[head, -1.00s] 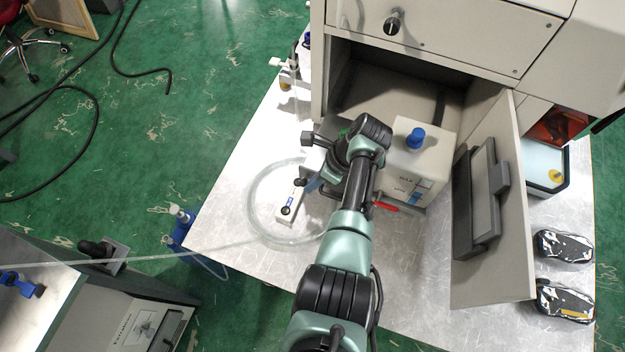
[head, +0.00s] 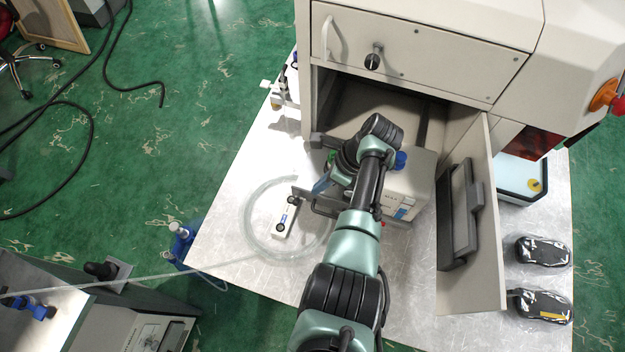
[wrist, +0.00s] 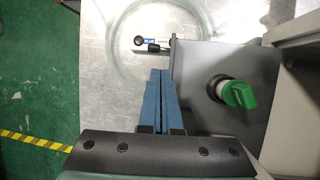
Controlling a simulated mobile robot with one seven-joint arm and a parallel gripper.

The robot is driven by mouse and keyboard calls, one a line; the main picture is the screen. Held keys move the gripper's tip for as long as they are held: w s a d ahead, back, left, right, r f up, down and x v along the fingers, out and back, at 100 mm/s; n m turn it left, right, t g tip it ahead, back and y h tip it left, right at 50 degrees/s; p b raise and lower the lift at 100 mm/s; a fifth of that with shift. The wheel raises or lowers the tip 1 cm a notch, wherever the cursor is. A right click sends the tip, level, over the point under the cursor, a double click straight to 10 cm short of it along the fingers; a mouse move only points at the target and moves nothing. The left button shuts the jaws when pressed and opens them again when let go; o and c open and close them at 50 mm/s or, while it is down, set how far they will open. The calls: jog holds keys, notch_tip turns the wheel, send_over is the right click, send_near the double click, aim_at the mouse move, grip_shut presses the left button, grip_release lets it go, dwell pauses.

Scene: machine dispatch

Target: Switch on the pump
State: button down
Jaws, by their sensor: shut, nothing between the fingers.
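A white box-shaped unit (head: 400,205) with small labels and a blue cap (head: 400,160) stands in front of the open cabinet, partly hidden by my arm. In the wrist view a green rotary knob (wrist: 238,94) sits on a grey panel (wrist: 205,62); a bit of green knob (head: 332,157) also shows beside my wrist in the head view. I cannot tell for sure which body the panel belongs to. My gripper's blue fingers (wrist: 160,74) are shut and empty, left of the green knob and apart from it. In the head view my wrist mostly hides them.
A clear coiled tube (head: 250,228) lies on the metal table around a small white device (head: 286,216) with black knobs. The open cabinet door (head: 490,215) stands to the right. Two dark wrapped packages (head: 541,251) lie beyond it. Bare table lies in front of the white unit.

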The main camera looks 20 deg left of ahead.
jog(key=shift+p+v, duration=0.6)
jog(key=shift+v, duration=0.6)
jog(key=shift+w+d+f, duration=0.1)
jog(key=shift+w+f, duration=0.05)
jog(key=shift+w, duration=0.05)
